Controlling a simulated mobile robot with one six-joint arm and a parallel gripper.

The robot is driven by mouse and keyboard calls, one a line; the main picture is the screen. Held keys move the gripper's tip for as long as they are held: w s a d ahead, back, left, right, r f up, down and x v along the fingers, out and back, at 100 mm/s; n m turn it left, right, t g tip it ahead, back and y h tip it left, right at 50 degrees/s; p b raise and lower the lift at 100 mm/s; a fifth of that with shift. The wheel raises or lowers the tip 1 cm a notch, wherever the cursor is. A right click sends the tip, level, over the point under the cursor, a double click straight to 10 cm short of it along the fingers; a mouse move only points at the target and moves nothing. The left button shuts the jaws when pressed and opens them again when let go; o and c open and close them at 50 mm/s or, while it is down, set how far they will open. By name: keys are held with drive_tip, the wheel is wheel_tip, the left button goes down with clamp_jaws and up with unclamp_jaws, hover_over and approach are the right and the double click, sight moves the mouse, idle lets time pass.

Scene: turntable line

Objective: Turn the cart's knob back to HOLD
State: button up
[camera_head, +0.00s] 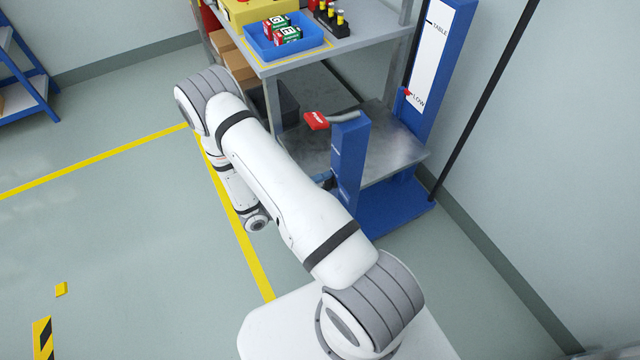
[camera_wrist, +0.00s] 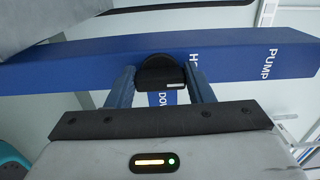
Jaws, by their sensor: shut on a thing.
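The black knob (camera_wrist: 160,72) sits on the cart's blue post (camera_wrist: 60,62) in the wrist view. My gripper (camera_wrist: 160,84) has its two dark blue fingers on either side of the knob and is shut on it. White lettering on the post reads PUMP at the right, a partly covered HO beside the knob, and a partly covered DOW below it. Which mark the knob points to is not clear. In the head view the blue post (camera_head: 349,160) stands at the cart's near side; the knob is hidden there and the gripper is mostly hidden.
A red PUMP pedal (camera_head: 317,121) is beside the post over the grey cart deck (camera_head: 395,150). A blue mast (camera_head: 432,60) has a red pointer (camera_head: 407,92) near LOW. Behind, a grey table (camera_head: 352,42) holds a blue tray (camera_head: 262,48). Floor at left is mostly clear.

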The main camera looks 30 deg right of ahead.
drive_tip(key=o, duration=1)
drive_tip(key=shift+c, duration=0.2)
drive_tip(key=a, duration=0.7)
drive_tip(key=shift+s+a+b, duration=0.15)
drive_tip(key=shift+a+b, duration=0.2)
drive_tip(key=shift+a, duration=0.05)
drive_tip(key=s+a+r+n+y+p, duration=0.1)
drive_tip(key=s+r+n+y, duration=0.3)
drive_tip(key=r+n, duration=0.7)
drive_tip(key=s+a+r+n+t+y+p, duration=0.1)
drive_tip(key=s+r+n+y, duration=0.3)
drive_tip(key=r+n+y, duration=0.4)
drive_tip(key=s+a+r+n+t+y+p, duration=0.1)
drive_tip(key=s+r+n+y, duration=0.3)
drive_tip(key=r+n, duration=1)
drive_tip(key=shift+s+r+n+y, duration=0.15)
drive_tip(key=shift+r+n+y, duration=0.1)
drive_tip(key=shift+n+y, duration=0.85)
